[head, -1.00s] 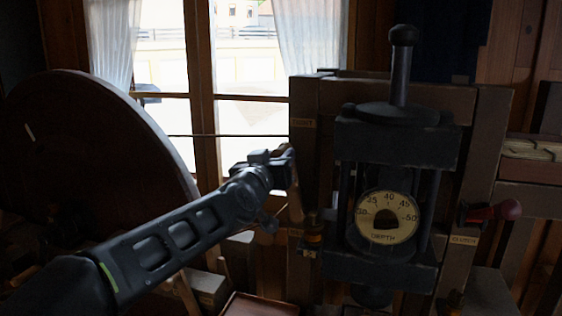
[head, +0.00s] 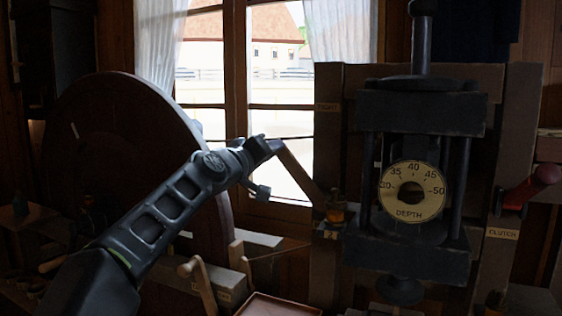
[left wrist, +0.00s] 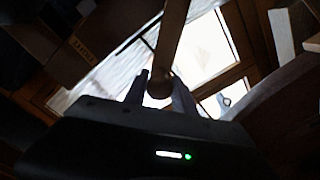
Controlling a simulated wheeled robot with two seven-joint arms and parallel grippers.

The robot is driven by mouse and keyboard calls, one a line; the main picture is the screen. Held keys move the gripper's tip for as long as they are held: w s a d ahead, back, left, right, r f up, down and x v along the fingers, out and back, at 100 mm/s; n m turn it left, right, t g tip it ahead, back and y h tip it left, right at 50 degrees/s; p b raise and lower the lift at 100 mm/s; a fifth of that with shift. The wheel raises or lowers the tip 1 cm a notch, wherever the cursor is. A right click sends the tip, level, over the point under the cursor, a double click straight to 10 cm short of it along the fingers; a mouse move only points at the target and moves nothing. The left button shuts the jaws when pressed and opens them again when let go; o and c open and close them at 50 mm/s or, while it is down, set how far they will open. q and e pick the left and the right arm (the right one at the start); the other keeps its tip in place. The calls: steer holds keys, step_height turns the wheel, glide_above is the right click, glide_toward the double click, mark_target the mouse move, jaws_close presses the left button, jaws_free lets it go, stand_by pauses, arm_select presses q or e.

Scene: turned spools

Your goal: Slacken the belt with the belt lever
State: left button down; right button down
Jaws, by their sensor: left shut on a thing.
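The belt lever (head: 299,176) is a wooden bar rising from the left post of the machine frame, tilted up and to the left. My left gripper (head: 268,147) is shut on its upper end. In the left wrist view the lever (left wrist: 171,42) runs down to a rounded end between the fingers of my left gripper (left wrist: 160,88). A small plate (head: 326,107) is on the left post. The large dark wheel (head: 110,150) stands at the left. A thin dark line, perhaps the belt, crosses the window between wheel and frame. My right gripper is not in view.
The dark press head with a depth dial (head: 412,191) stands right of the lever. A red-handled clutch lever (head: 532,186) is at the far right. A wooden tray (head: 278,304) lies below, and a bench with a small wooden handle (head: 196,275) stands at lower left.

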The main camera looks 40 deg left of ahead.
arm_select(q)
steer(key=shift+s+a+f+n+b, duration=0.15)
steer(key=shift+a+f+n+b, duration=0.2)
steer(key=shift+a+f+n, duration=0.15)
steer(key=c, duration=1)
jaws_free()
steer(key=shift+c, duration=0.2)
steer(key=shift+s, duration=0.1)
steer(key=b+v, duration=0.1)
steer(key=v, duration=0.6)
steer(key=shift+s+d, duration=0.15)
steer(key=shift+s, duration=0.2)
